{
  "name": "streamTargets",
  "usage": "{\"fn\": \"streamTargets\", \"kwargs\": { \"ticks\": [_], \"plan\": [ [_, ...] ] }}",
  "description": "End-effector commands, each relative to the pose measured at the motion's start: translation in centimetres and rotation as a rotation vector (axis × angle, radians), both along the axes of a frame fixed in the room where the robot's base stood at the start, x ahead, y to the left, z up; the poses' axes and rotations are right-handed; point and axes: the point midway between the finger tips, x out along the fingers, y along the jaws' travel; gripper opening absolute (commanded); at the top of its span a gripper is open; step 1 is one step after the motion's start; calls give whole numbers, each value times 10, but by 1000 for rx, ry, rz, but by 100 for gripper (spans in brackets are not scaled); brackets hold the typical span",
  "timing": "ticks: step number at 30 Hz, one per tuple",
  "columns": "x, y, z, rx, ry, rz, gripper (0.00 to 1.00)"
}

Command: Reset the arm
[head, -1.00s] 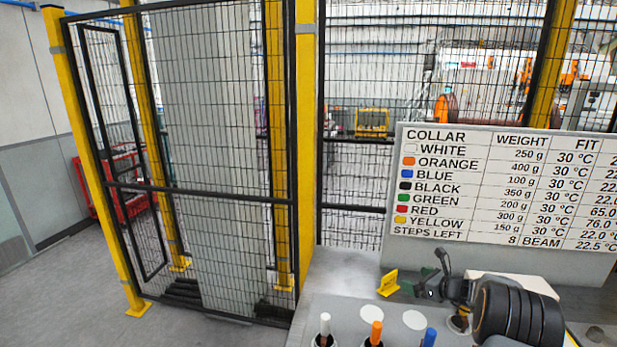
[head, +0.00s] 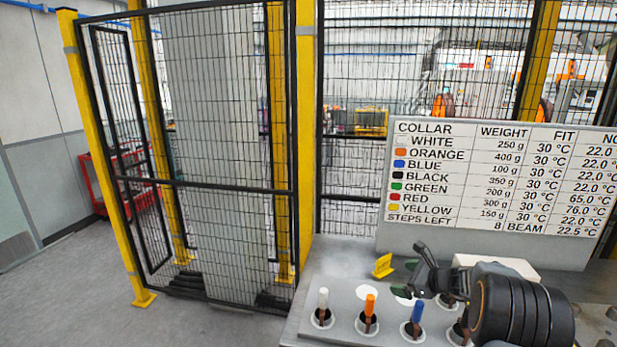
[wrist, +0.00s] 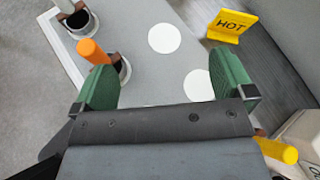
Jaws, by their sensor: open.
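My gripper (head: 416,272) hangs over the grey bench (head: 340,262) in the head view, with its jaws apart. In the wrist view its two green finger pads (wrist: 165,85) stand wide apart, with nothing held between them. A white-topped peg (head: 323,299), an orange-topped peg (head: 369,307) and a blue-topped peg (head: 417,314) stand upright in round holders along the bench's front. The orange peg also shows in the wrist view (wrist: 92,50), beside the left finger. A yellow peg (wrist: 278,150) is partly hidden behind the gripper body at lower right.
A yellow HOT marker (head: 383,266) stands on the bench; it also shows in the wrist view (wrist: 231,26). White discs (wrist: 164,38) lie flat near it. A collar chart board (head: 480,225) rises behind the bench. Mesh fencing (head: 220,160) stands behind; floor at left is clear.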

Motion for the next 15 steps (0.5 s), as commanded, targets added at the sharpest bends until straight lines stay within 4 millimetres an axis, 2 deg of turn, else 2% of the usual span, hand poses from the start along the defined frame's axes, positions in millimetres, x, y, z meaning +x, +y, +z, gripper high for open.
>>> {"fn": "streamTargets", "kwargs": {
  "ticks": [5,8,11,15],
  "plan": [
    [-30,41,12,-187,-40,194,100],
    [-56,66,18,-326,-75,339,100],
    [-94,94,22,-506,-128,537,100],
    [-165,126,20,-816,-231,881,100]
  ]
}}
